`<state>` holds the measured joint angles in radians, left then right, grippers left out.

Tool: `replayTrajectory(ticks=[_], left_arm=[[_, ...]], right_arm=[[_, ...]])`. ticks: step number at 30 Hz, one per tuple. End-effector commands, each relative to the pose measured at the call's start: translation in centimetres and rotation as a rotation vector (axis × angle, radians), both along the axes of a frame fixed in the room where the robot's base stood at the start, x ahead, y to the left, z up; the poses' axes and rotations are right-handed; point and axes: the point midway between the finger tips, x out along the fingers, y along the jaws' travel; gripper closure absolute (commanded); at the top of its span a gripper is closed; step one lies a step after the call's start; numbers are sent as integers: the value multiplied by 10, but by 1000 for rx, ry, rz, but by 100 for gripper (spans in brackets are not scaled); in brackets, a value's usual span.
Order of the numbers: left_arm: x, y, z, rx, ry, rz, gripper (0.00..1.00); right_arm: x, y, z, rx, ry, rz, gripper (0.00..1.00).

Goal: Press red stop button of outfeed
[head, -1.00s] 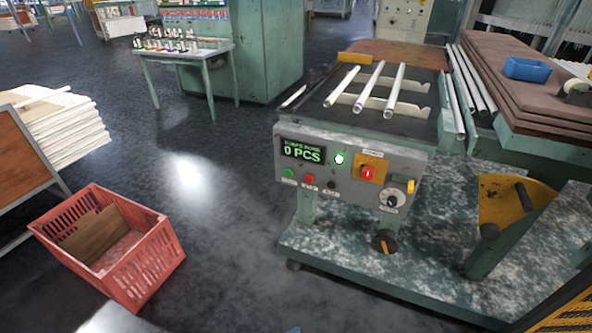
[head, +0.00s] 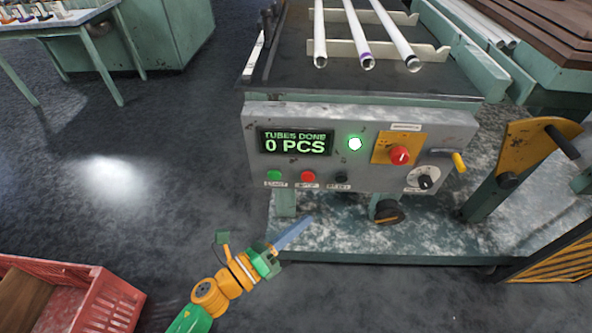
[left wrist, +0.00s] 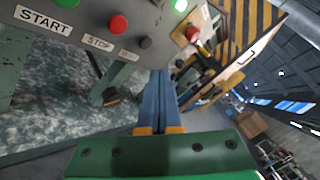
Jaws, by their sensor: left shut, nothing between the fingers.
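The outfeed control panel (head: 345,165) is grey, with a display (head: 295,142) reading "TUBES DONE 0 PCS" and a lit green lamp (head: 355,144). The red stop button (head: 308,176) sits on its lower row, between the green start button (head: 274,175) and a black button (head: 341,178). The left wrist view shows the red stop button (left wrist: 118,24) above its "STOP" label. My left gripper (head: 305,222) is shut and empty, with blue fingers, below and in front of the panel, apart from the button. The fingers (left wrist: 160,75) point forward in the wrist view. My right gripper is not in view.
White tubes (head: 358,35) lie on the rack above. A red crate (head: 75,295) stands at lower left.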

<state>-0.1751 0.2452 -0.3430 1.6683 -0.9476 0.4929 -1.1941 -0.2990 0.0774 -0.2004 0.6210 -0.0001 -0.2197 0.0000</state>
Motion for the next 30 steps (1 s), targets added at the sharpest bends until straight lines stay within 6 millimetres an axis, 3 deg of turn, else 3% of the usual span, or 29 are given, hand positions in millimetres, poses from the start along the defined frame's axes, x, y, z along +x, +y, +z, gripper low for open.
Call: replayTrajectory(ticks=[8, 21, 30], left_arm=[[5, 0, -1, -3, 3, 1, 100], [67, 0, -3, -1, 2, 3, 100], [88, 0, -2, -3, 6, 3, 100]], right_arm=[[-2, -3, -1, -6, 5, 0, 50], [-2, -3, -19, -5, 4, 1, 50], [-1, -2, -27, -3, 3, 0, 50]])
